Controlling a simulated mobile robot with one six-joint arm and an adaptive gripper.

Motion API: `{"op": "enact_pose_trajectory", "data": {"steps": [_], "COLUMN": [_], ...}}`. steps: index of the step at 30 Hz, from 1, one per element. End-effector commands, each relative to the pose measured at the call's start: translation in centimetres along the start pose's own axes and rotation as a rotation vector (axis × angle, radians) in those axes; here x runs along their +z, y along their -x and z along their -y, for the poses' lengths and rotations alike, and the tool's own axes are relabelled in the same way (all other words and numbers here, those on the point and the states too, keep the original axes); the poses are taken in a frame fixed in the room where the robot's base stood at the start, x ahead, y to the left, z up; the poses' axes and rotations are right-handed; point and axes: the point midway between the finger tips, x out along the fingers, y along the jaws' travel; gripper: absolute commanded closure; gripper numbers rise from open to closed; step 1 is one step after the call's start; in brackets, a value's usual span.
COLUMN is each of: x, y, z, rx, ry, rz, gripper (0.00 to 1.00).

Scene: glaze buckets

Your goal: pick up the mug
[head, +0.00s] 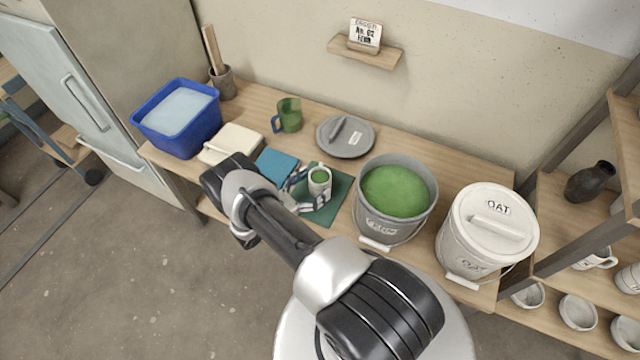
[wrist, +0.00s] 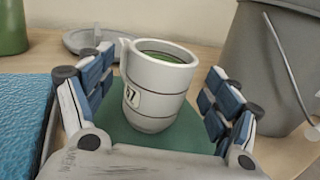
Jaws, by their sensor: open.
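A white mug (head: 319,176) with green in its mouth stands upright on a dark green mat (head: 341,190) on the table. In the wrist view the mug (wrist: 157,90) shows a small numbered label on its front, and part of its handle shows at the upper left. My gripper (head: 309,189) is open at the mug. In the wrist view my gripper (wrist: 160,72) has one blue-padded finger on each side of the mug, with visible gaps; no grip shows. A green mug (head: 289,115) with a blue handle stands farther back.
A grey bucket of green glaze (head: 372,226) stands close right of the mug, and a lidded white bucket (head: 470,249) beyond it. A grey lid (head: 345,147) lies behind. A blue cloth (head: 277,166) and a blue tub (head: 185,143) are to the left.

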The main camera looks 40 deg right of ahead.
Motion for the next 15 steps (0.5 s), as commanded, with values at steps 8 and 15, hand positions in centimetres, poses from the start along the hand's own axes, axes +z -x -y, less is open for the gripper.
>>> {"op": "enact_pose_trajectory", "data": {"steps": [8,15], "x": [0.0,0.0], "y": [-3.2,-3.3], "z": [0.1,0.0], "rx": [-0.002,-0.001], "ry": [0.000,0.000], "rz": [0.000,0.000], "gripper": [0.18,0.20]}}
